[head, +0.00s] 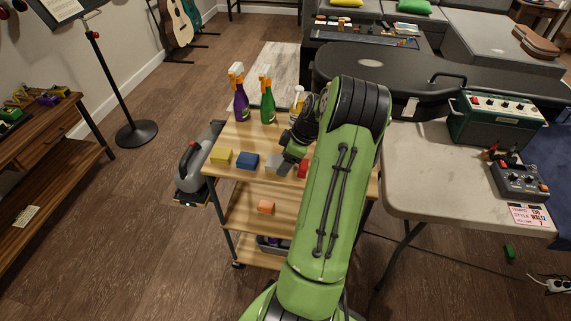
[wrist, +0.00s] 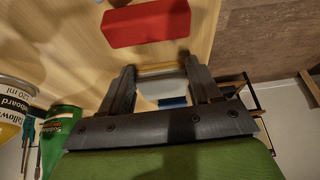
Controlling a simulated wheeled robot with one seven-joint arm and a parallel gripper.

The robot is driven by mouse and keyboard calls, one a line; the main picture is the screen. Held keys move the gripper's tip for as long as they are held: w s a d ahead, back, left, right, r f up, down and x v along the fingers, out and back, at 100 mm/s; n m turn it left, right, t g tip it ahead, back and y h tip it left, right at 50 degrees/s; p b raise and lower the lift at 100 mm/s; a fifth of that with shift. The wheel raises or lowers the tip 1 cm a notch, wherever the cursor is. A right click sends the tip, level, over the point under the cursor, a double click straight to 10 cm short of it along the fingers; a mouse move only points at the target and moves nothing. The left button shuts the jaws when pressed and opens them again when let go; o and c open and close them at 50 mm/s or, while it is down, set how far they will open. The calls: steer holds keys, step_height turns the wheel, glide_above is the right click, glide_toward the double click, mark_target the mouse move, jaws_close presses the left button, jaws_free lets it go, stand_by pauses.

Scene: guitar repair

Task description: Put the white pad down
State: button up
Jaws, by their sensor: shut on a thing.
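My gripper (head: 286,165) is low over the right part of the wooden cart's top (head: 228,141), in front of the bottles. In the wrist view its two dark fingers (wrist: 159,70) are closed on a white pad (wrist: 160,88), which shows pale between them. My fingers and arm hide most of the pad in the head view. I cannot tell whether the pad touches the cart top. A red block (wrist: 145,23) lies just beyond the fingertips; it also shows beside the gripper in the head view (head: 303,169).
A yellow block (head: 221,157) and a blue block (head: 247,161) lie left of my gripper. A purple spray bottle (head: 240,103) and a green one (head: 267,103) stand at the back. An orange block (head: 265,207) is on the shelf below. A pale table (head: 430,180) stands right.

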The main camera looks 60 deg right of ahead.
steer(key=shift+f, duration=0.1)
steer(key=o, duration=1)
